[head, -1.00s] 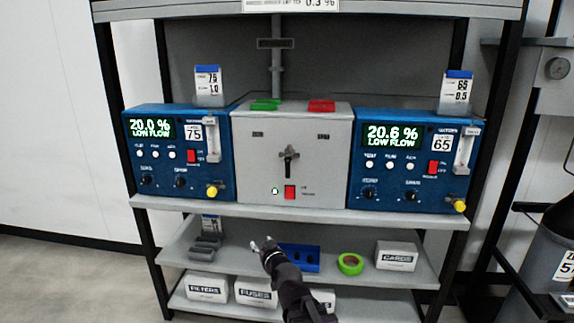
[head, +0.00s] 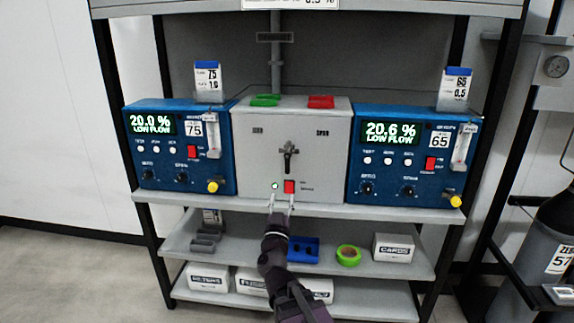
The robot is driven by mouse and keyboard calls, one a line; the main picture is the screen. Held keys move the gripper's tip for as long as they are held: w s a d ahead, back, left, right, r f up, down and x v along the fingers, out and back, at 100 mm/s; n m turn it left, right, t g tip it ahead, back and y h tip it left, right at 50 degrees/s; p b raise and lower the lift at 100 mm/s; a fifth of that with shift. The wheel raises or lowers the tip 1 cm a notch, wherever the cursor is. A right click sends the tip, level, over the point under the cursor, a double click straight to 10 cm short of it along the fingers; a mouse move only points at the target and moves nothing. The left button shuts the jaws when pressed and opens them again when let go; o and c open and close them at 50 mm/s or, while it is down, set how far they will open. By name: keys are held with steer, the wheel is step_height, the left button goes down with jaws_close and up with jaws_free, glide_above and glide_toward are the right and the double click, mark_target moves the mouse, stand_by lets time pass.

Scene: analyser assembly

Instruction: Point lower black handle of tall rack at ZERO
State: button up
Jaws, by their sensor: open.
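A black handle (head: 288,157) sits on the front of the grey box (head: 257,170) in the middle of the rack. It stands roughly upright, between a small label at its upper left (head: 257,131) and one at its upper right (head: 322,133). The labels are too small to read surely; the right one looks like SPAN. My gripper (head: 282,200) is open and empty, fingers pointing up, below the handle and apart from it. In the picture its fingertips are just under the red switch (head: 290,186) and the lit green lamp (head: 275,186).
Blue analysers stand left (head: 160,155) and right (head: 385,178) of the box, with yellow knobs near the shelf edge (head: 410,210). A blue bin (head: 304,250), green tape (head: 348,255) and a CARDS box (head: 393,248) are on the shelf below. A gas cylinder (head: 555,230) is at right.

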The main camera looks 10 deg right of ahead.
mark_target(287, 166)
steer(key=shift+w, duration=0.1)
steer(key=p+x, duration=0.5)
steer(key=x, duration=0.8)
steer(key=shift+w+d+r, duration=0.1)
steer(key=shift+w+r, duration=0.05)
steer(key=shift+w, duration=0.15)
jaws_close()
